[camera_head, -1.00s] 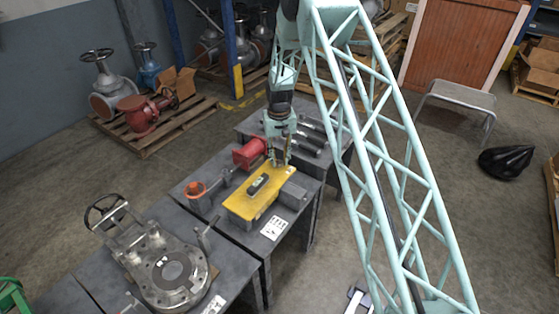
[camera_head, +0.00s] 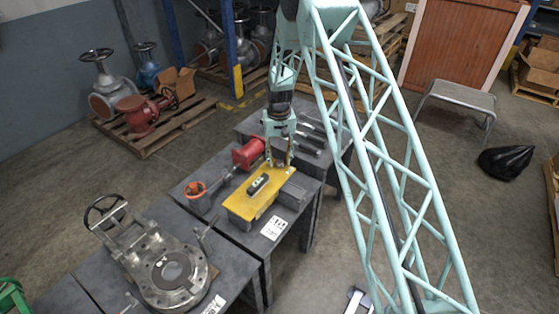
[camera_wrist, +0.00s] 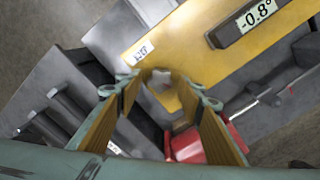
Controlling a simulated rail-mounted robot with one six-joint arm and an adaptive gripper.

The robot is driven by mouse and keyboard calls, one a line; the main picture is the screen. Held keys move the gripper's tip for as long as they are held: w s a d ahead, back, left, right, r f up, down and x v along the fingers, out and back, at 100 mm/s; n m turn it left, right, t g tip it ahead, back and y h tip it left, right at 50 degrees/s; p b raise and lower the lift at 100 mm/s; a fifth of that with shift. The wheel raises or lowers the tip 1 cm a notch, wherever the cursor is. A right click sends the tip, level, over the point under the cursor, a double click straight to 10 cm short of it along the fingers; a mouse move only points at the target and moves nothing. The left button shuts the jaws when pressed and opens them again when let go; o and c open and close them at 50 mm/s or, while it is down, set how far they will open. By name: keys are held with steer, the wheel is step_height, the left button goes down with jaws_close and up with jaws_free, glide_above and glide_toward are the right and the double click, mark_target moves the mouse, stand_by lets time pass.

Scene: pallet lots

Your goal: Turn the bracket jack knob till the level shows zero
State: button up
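The yellow bracket plate (camera_head: 250,207) lies on a grey table, with a dark digital level (camera_head: 258,184) on it. In the wrist view the level (camera_wrist: 245,24) reads -0.8°. My gripper (camera_head: 279,162) points down at the plate's far end. In the wrist view my gripper (camera_wrist: 162,98) is open, its brown-padded fingers apart. A pale, blurred round part, seemingly the jack knob (camera_wrist: 161,80), shows at the plate's end between the fingers. I cannot tell whether the fingers touch it.
A red part (camera_head: 248,153) stands close to the left of my gripper, and a grey block (camera_head: 292,195) sits right of the plate. Dark cylinders (camera_head: 312,135) lie behind. An orange ring piece (camera_head: 195,190) is at the left. A large valve (camera_head: 170,268) fills the nearer table.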

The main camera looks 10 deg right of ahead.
mark_target(279, 162)
steer(key=shift+r, duration=0.1)
step_height(279, 162, up, 12)
stand_by(0.8)
stand_by(0.5)
